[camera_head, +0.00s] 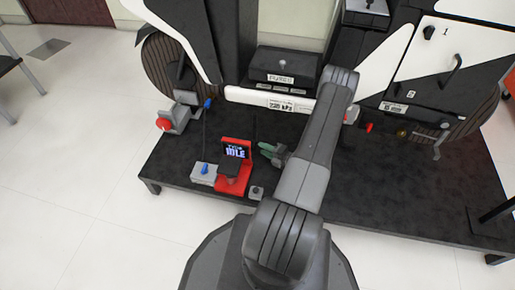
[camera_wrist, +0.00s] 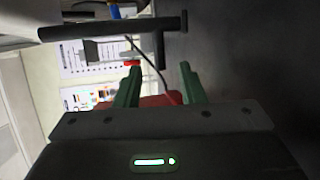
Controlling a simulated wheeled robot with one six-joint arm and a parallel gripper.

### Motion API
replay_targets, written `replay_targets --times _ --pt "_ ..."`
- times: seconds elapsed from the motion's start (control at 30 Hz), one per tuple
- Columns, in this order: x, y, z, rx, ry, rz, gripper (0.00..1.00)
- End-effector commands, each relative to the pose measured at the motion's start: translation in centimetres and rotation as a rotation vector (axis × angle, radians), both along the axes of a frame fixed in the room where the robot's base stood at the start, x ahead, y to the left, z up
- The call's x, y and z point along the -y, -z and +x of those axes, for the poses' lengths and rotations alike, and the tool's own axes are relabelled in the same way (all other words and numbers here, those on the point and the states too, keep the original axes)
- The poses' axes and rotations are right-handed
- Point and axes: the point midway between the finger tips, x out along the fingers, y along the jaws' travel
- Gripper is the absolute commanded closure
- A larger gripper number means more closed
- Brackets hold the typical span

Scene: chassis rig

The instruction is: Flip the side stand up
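No part is clearly marked as the side stand. In the wrist view a dark horizontal bar (camera_wrist: 110,28) with a short leg (camera_wrist: 159,50) lies beyond my fingers; it may be the stand, but I cannot tell. My gripper (camera_wrist: 158,82) has two green fingers spread apart with nothing seen clamped between them. In the head view my gripper (camera_head: 268,150) is low over the black platform, right of the red screen unit and below the white bar of the rig.
The red unit (camera_head: 236,152) with a lit screen stands on the black platform (camera_head: 400,195), beside a grey box with a blue knob (camera_head: 204,169). A grey clamp with a red knob (camera_head: 164,124) is at the left wheel. The platform's right half is largely clear.

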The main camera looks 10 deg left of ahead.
Motion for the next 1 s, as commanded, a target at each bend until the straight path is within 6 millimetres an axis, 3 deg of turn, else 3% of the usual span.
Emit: replay_targets --times 0.23,0.63,0.67,0.83,1.0 --pt "-3.3 0.7 1.5 0.004 -0.003 -0.001 0.64" --pt "-4.0 0.7 1.9 0.002 0.000 -0.001 0.64" --pt "-4.0 0.7 1.9 0.002 0.000 -0.001 0.66" --pt "-4.0 0.8 1.9 0.002 0.000 -0.001 0.99" --pt "-4.0 0.8 1.9 0.002 0.000 -0.001 1.00"
